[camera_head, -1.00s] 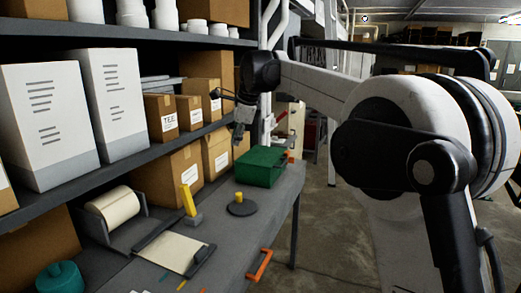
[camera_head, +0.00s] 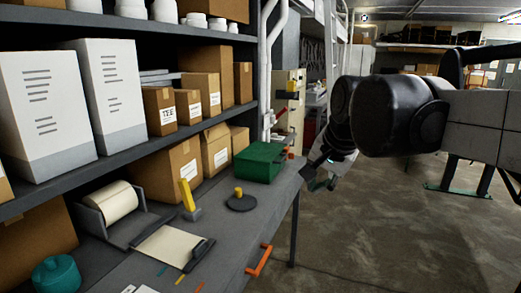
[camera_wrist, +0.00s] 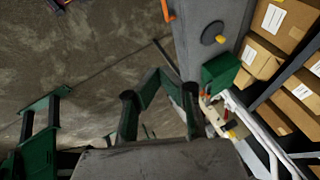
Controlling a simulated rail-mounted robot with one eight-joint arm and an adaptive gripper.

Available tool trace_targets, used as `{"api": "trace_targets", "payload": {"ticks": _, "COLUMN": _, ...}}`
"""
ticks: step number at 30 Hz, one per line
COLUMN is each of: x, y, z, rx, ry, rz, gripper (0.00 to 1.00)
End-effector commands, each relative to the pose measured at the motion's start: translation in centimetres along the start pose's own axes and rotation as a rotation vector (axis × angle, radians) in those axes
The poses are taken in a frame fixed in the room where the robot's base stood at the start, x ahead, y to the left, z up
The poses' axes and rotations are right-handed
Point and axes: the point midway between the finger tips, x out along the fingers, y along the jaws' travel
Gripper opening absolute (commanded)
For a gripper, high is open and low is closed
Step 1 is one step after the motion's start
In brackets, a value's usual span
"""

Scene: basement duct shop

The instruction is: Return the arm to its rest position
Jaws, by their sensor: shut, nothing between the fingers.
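My gripper (camera_head: 313,176) shows in the camera_head view just past the right edge of the workbench (camera_head: 226,230). It hangs low over the floor side, shut and empty, with its fingers pointing down and to the left. My arm reaches in from the right, and its dark joint partly hides the wrist. The fingertips are small and dark there, so their detail is hard to make out. In the camera_wrist view the workbench (camera_wrist: 222,14) runs down from the top, to the right of centre.
A green box (camera_head: 258,162) sits at the bench's far end, and a dark disc with a yellow knob (camera_head: 241,202) lies nearer. Shelves with cardboard boxes (camera_head: 207,92) line the left. An orange handle (camera_head: 259,262) juts from the bench's front edge. Open concrete floor (camera_head: 385,235) lies right.

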Motion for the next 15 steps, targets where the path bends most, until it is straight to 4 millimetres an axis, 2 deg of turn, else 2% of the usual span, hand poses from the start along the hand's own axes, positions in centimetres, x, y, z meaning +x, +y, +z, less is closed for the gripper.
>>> {"api": "trace_targets", "payload": {"ticks": 1, "x": 0.0, "y": 1.9, "z": 1.3, "rx": -0.041, "ry": 0.012, "rz": 0.003, "gripper": 0.00}}
{"api": "trace_targets", "payload": {"ticks": 3, "x": 0.0, "y": 4.2, "z": 2.8, "rx": -0.105, "ry": 0.030, "rz": 0.008, "gripper": 0.00}}
{"api": "trace_targets", "payload": {"ticks": 8, "x": 0.5, "y": 9.3, "z": 6.5, "rx": -0.252, "ry": 0.066, "rz": 0.024, "gripper": 0.00}}
{"api": "trace_targets", "payload": {"ticks": 15, "x": 2.4, "y": 16.4, "z": 12.1, "rx": -0.463, "ry": 0.114, "rz": 0.058, "gripper": 0.00}}
